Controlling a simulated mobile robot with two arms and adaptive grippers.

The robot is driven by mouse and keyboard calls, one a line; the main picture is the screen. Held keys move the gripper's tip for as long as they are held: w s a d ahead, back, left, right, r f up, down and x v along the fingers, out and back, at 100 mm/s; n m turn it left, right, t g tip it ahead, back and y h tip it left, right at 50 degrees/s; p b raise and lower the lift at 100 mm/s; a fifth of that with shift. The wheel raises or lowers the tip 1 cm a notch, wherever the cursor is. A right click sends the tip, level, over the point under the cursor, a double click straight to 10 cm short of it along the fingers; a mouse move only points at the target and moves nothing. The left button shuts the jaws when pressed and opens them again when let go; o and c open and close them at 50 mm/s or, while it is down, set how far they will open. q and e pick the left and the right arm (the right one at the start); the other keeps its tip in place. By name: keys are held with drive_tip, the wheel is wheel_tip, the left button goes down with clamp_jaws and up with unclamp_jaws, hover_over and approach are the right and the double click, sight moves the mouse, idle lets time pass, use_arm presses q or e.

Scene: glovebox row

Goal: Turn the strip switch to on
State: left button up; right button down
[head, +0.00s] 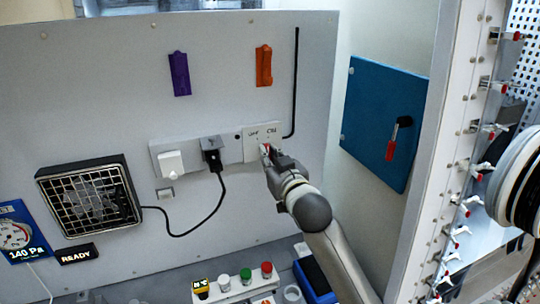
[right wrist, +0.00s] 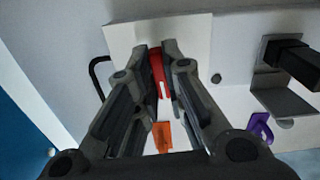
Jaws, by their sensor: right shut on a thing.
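The white power strip (head: 205,152) is fixed to the grey panel. The strip switch, a red lever (right wrist: 157,74), is on the white plate (head: 251,150) at its right end, with two small labels above that I cannot read surely. My right gripper (head: 267,154) is at this plate. In the right wrist view, my right gripper (right wrist: 161,85) has its fingers on both sides of the red lever, shut on it. In the head view the fingers hide most of the lever, so its exact position is hard to tell. My left gripper is not in view.
A black plug (head: 211,150) with a cable to the fan (head: 90,198) and a white plug (head: 171,163) sit left of the switch. Purple (head: 179,74) and orange (head: 264,66) holders hang above. A blue panel with a red-handled lever (head: 391,148) stands right.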

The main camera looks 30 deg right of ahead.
drive_tip(key=shift+m, duration=0.6)
drive_tip(key=c, duration=1.5)
unclamp_jaws()
drive_tip(key=v, duration=1.2)
drive_tip(key=shift+f, duration=0.1)
